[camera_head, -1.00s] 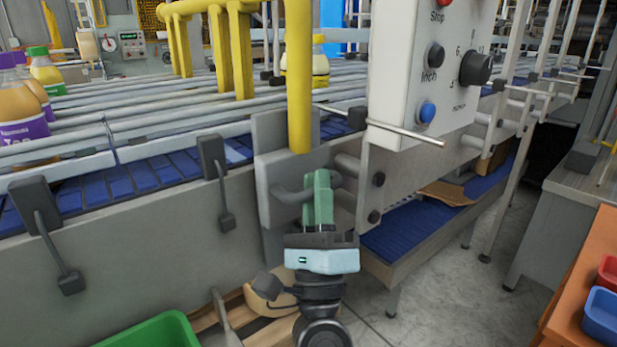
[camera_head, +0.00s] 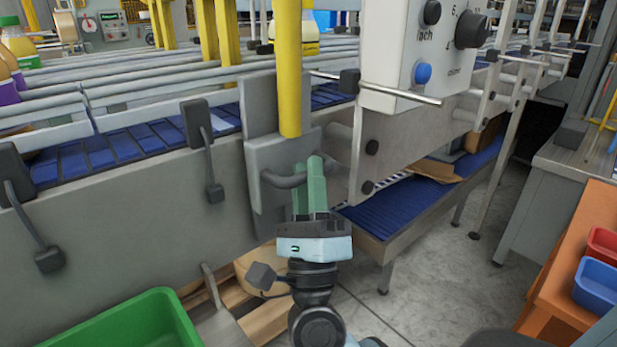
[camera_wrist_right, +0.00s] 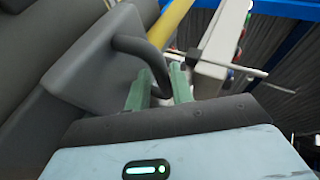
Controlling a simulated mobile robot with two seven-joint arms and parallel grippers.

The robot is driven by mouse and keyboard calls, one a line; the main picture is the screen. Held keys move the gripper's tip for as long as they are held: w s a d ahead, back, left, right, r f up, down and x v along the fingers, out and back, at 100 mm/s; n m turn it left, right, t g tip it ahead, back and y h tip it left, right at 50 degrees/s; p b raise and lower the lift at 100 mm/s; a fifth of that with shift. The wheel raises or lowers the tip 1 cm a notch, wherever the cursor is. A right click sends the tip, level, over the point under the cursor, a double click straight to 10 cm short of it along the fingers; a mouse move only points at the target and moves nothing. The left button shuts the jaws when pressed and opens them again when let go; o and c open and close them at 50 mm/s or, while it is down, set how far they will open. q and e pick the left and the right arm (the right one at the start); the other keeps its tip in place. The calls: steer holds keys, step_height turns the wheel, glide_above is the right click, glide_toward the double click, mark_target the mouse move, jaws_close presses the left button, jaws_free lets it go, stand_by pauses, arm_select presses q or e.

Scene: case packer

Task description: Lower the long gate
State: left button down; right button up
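The long gate shows in the head view as a yellow upright bar (camera_head: 288,75) that ends at a grey plate (camera_head: 262,155) with a dark bent handle (camera_head: 280,181). The plate is against the near side of the conveyor. My right gripper (camera_head: 311,185) is at the handle. In the right wrist view its green fingers (camera_wrist_right: 160,92) stand either side of the handle (camera_wrist_right: 150,62), closed on it. The lower end of the handle is partly hidden between the fingers. My left gripper is not in view.
A white control box (camera_head: 415,50) with a blue button and a thin rod (camera_head: 375,86) is close right of the gate. Below right is a lower blue belt (camera_head: 410,205). A green bin (camera_head: 130,325) stands at the lower left. Dark side clamps (camera_head: 197,122) line the conveyor.

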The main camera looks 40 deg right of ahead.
steer(key=b+v, duration=0.3)
steer(key=v, duration=0.4)
steer(key=shift+s+f, duration=0.25)
steer(key=shift+f, duration=0.05)
steer(key=shift+a, duration=0.15)
